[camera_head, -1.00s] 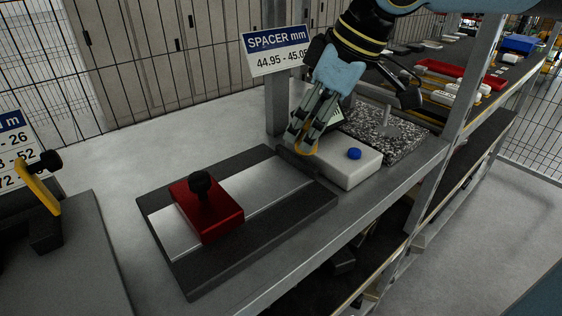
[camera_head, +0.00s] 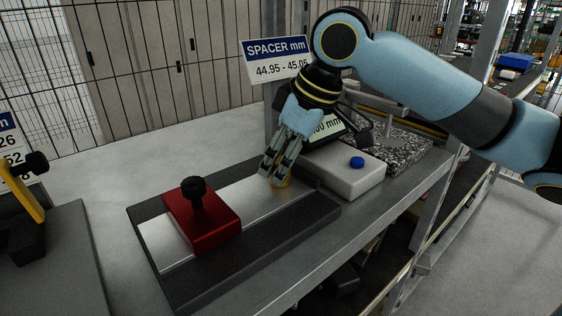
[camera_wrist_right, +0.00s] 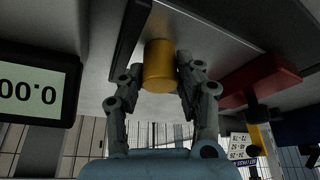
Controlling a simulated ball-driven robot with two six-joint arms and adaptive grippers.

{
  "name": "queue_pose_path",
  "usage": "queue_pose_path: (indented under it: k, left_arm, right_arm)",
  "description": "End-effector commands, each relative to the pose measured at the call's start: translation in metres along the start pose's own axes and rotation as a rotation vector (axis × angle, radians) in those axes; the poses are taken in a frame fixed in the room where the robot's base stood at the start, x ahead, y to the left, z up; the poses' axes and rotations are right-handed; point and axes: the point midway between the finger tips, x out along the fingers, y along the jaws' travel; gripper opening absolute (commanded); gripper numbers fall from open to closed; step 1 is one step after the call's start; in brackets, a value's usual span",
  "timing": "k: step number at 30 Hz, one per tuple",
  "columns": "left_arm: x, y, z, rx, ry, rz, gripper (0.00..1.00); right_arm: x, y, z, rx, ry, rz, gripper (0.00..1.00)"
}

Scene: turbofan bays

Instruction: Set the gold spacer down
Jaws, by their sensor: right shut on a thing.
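The gold spacer (camera_head: 282,181) shows as a small gold patch at my right fingertips in the head view. It is a short gold cylinder (camera_wrist_right: 160,65) in the right wrist view. My right gripper (camera_head: 276,177) points down and is shut on it, with a finger on each side in the wrist view. It is over the right end of the silver strip (camera_head: 250,195) on the dark fixture plate (camera_head: 245,257). I cannot tell whether the spacer touches the strip. My left gripper is not in view.
A red block (camera_head: 203,226) with a black knob sits on the strip, left of the gripper. A white box (camera_head: 345,180) with a blue button, a digital display (camera_head: 329,126) and a speckled stone plate (camera_head: 403,158) stand right. A "SPACER mm" sign (camera_head: 276,58) stands behind.

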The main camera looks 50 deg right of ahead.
Motion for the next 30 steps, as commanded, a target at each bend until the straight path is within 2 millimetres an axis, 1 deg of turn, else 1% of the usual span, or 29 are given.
queue_pose_path:
  k: [8, 9, 14, 23, 26, 30]
  left_arm:
    - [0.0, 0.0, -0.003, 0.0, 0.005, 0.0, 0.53]
    - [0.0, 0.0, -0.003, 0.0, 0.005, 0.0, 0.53]
    - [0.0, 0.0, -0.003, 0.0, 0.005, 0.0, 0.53]
    - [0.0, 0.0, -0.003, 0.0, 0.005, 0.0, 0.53]
    - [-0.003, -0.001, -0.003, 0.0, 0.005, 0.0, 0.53]
    - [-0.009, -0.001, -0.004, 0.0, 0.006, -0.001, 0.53]
  right_arm:
    - [0.001, 0.0, 0.0, 0.0, 0.002, 0.001, 0.0]
    - [0.001, 0.0, 0.0, 0.0, 0.002, 0.001, 0.36]
    - [0.001, 0.0, 0.0, -0.001, 0.001, 0.001, 0.57]
    - [-0.001, 0.001, -0.001, -0.001, 0.002, 0.002, 0.57]
    - [-0.009, 0.002, -0.001, -0.004, 0.001, 0.004, 0.57]
    - [-0.032, 0.002, -0.001, -0.007, -0.002, 0.007, 0.57]
